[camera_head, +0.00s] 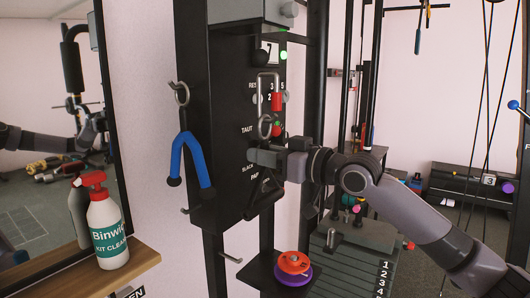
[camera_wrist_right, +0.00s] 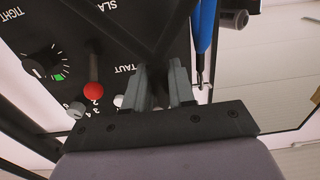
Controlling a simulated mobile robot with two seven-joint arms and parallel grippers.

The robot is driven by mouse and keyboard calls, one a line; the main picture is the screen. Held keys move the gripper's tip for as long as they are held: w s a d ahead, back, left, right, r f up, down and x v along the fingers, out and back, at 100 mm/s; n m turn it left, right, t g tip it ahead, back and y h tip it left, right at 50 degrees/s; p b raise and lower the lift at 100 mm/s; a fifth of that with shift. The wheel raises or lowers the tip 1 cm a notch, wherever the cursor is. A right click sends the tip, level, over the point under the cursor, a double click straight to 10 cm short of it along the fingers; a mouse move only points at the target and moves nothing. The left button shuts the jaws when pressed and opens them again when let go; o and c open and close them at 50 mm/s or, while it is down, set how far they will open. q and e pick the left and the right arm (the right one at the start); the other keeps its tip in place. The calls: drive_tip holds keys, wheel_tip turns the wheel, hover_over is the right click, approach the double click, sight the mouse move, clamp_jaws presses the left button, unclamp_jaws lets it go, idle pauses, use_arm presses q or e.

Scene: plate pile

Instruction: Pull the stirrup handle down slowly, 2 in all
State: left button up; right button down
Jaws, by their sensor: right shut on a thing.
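A black stirrup handle (camera_head: 264,197) hangs below a grey metal ring (camera_head: 265,126) in front of the black machine panel in the head view. My right gripper (camera_head: 259,157) reaches in from the right and is shut on the handle's upper part, below the ring. In the right wrist view my two fingers (camera_wrist_right: 162,88) close around the dark upper part of the handle (camera_wrist_right: 166,38). The fingers hide the gripped spot. My left gripper is not in view.
A blue forked handle (camera_head: 191,160) hangs on a hook left of the panel. A red-tipped lever (camera_head: 277,102) stands just above the ring. Colored discs (camera_head: 293,270) lie on a shelf below. A spray bottle (camera_head: 107,232) stands on the wooden ledge (camera_head: 125,274).

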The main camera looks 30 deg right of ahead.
sight(268, 199)
drive_tip(key=shift+f+b, duration=0.3)
drive_tip(key=shift+f, duration=1)
drive_tip(key=shift+f+b, duration=0.6)
drive_tip(key=shift+f, duration=0.65)
drive_tip(key=shift+f+b, duration=0.55)
drive_tip(key=shift+f, duration=0.55)
drive_tip(key=shift+f+b, duration=0.6)
drive_tip(key=shift+f, duration=0.55)
